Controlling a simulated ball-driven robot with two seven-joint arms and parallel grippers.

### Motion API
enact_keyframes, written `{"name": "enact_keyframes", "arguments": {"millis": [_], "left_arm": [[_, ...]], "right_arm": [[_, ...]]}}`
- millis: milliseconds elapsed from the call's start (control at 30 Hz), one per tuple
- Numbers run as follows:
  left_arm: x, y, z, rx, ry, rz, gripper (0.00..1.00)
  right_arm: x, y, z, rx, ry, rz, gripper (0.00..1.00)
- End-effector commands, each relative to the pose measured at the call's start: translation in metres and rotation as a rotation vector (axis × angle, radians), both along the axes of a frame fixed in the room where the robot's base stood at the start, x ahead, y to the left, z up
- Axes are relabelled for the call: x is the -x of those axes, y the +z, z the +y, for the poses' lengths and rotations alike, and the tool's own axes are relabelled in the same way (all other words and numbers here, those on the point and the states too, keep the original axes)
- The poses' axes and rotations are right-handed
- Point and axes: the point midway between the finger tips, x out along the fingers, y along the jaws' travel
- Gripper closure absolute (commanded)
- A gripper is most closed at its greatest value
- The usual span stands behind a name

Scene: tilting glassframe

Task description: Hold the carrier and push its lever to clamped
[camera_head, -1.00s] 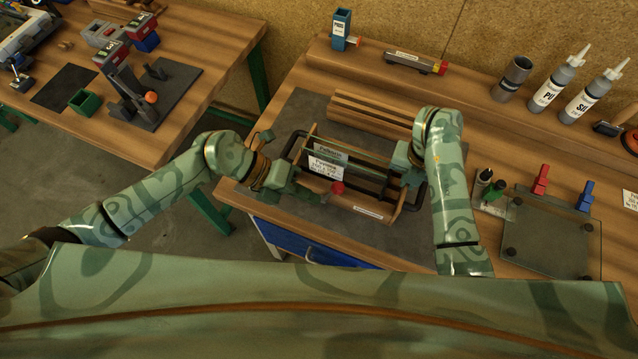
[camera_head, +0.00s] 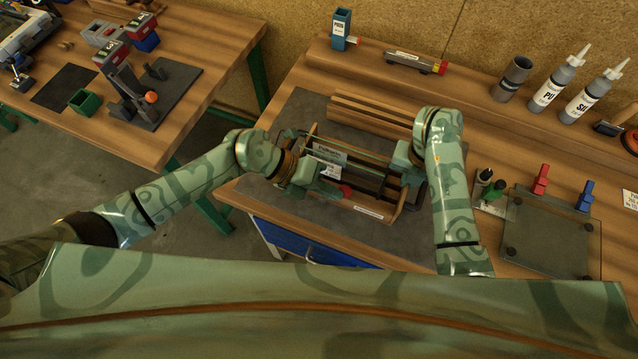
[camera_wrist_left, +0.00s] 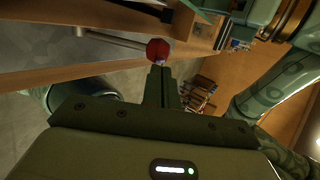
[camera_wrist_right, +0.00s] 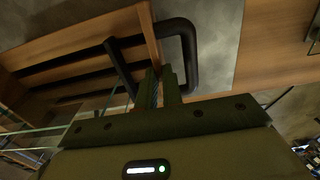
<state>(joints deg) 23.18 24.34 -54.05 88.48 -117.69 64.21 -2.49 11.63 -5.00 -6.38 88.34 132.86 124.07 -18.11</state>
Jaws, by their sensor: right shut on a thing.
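The wooden carrier (camera_head: 399,205) with dark slots and upright glass lies on the grey mat of the bench. Its lever ends in a red knob (camera_head: 347,191) at the front. In the left wrist view the knob (camera_wrist_left: 157,49) sits on a grey rod (camera_wrist_left: 108,38). My left gripper (camera_head: 336,193) has its fingers together, empty, with the tips right at the knob; touching or just apart I cannot tell. My right gripper (camera_head: 408,177) is at the carrier's right end.
A grooved wooden block (camera_head: 370,117) lies behind the carrier. To the right are a glass plate (camera_head: 545,235) with red and blue clamps and a small holder (camera_head: 493,200). Bottles (camera_head: 558,82) stand on the back shelf. A second table (camera_head: 180,110) is at the left.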

Motion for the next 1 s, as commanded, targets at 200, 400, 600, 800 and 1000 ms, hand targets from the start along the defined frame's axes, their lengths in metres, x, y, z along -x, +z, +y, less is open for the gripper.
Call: {"name": "enact_keyframes", "arguments": {"millis": [200, 400, 600, 800, 1000], "left_arm": [[0.000, 0.001, -0.001, 0.002, -0.001, -0.002, 1.00], [-0.002, 0.000, 0.005, 0.000, 0.000, -0.001, 1.00], [-0.005, 0.001, 0.014, 0.000, 0.000, -0.002, 1.00], [0.002, 0.005, 0.022, -0.001, -0.001, -0.002, 1.00], [0.019, 0.029, 0.051, -0.002, 0.000, -0.005, 1.00]], "right_arm": [[0.000, 0.001, 0.002, -0.005, 0.002, -0.001, 1.00], [0.000, 0.001, 0.002, -0.005, 0.002, -0.001, 1.00], [0.000, 0.001, 0.002, -0.005, 0.002, -0.001, 1.00], [0.000, 0.001, 0.002, -0.004, 0.002, 0.000, 1.00], [0.000, 0.001, 0.002, -0.004, 0.001, 0.000, 1.00]]}}
